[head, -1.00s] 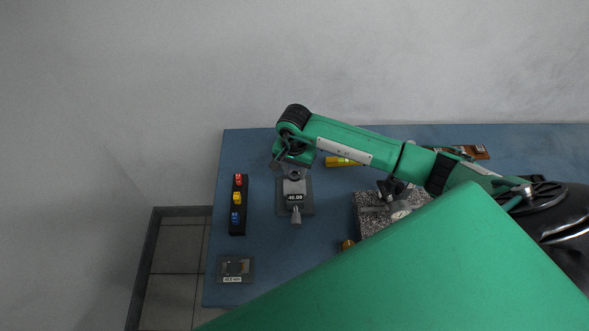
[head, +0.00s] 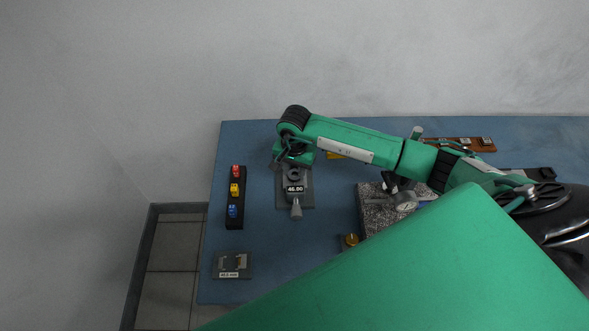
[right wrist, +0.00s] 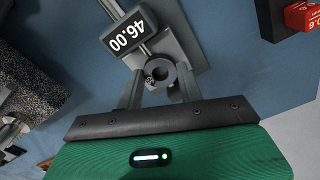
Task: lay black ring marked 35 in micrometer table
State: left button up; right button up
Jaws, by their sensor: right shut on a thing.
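The micrometer table (head: 308,196) is a grey plate carrying a micrometer with a white display (head: 295,189). In the right wrist view the display (right wrist: 129,31) reads about 46.00. The black ring (right wrist: 171,72) lies flat-looking at the micrometer's end, between my right gripper's fingers, with a small pale mark I cannot read. It also shows in the head view (head: 294,174). My right gripper (right wrist: 158,88) is shut on the ring. I cannot tell whether the ring rests on the table or is just above it. My left gripper is out of view.
Left of the micrometer is a black rack (head: 234,212) with red, yellow and blue pieces. A labelled gap gauge (head: 232,264) lies at the front left. A speckled stone block (head: 374,215) with a dial gauge (head: 405,201) stands right. A brown strip (head: 470,144) lies at the back.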

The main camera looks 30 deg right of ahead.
jog(key=shift+f+b, duration=0.2)
jog(key=shift+b, duration=0.1)
dwell(0.8)
jog(key=o, duration=1)
jog(key=shift+c, duration=0.4)
jog(key=c, duration=0.4)
jog(key=shift+c, duration=0.2)
jog(key=shift+r, duration=0.1)
jog(key=shift+r+p, duration=0.65)
jog(key=shift+r, duration=0.85)
jog(key=o, duration=0.5)
jog(key=shift+s+f, duration=0.1)
jog(key=shift+o, duration=0.2)
